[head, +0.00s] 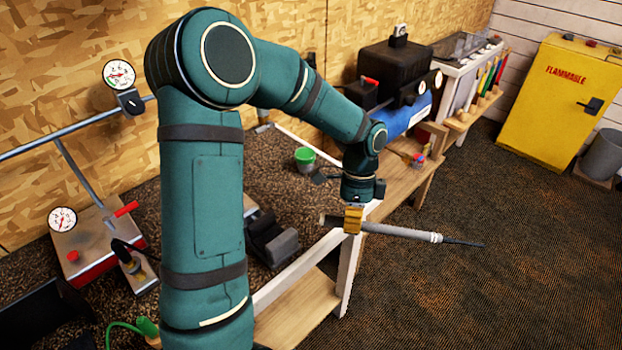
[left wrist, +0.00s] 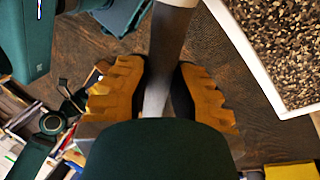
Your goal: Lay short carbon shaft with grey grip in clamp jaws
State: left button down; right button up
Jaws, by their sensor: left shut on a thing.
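My left gripper (head: 353,219) is shut on the grey grip of the short carbon shaft (head: 405,233). It holds the shaft nearly level in the air at the bench's front edge. The shaft's thin dark end points right, out over the floor. In the left wrist view, the orange fingers (left wrist: 158,95) sit on both sides of the grey grip (left wrist: 172,45). The black clamp jaws (head: 272,242) stand on the bench, left of the gripper and apart from the shaft. My left arm hides part of the bench beside the clamp. My right gripper does not show.
The speckled bench top (head: 325,205) has a white edge. A green-lidded pot (head: 305,158) stands behind the clamp. A gauge unit (head: 90,245) is at left. A blue tank (head: 405,115) and a yellow cabinet (head: 560,105) stand farther back.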

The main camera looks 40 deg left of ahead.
pick_arm(q)
jog(key=a+r+m+t+y, duration=0.2)
jog(key=a+m+y, duration=0.4)
jog(key=m, duration=0.6)
jog(key=a+r+m+t+y, duration=0.2)
jog(key=a+m+y, duration=0.4)
jog(key=m, duration=0.6)
jog(key=shift+w+a+r+m+y, duration=0.15)
jog(key=shift+w+r+m+y, duration=0.2)
jog(key=shift+y, duration=0.65)
jog(key=shift+s, duration=0.1)
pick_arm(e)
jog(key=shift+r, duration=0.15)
pick_arm(q)
jog(key=shift+w+f+b, duration=0.2)
jog(key=shift+f+b, duration=1.4)
jog(key=shift+f, duration=3.65)
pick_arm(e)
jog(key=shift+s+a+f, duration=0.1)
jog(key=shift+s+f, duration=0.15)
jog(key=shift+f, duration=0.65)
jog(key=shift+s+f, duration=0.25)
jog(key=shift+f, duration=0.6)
pick_arm(q)
jog(key=shift+p, duration=0.45)
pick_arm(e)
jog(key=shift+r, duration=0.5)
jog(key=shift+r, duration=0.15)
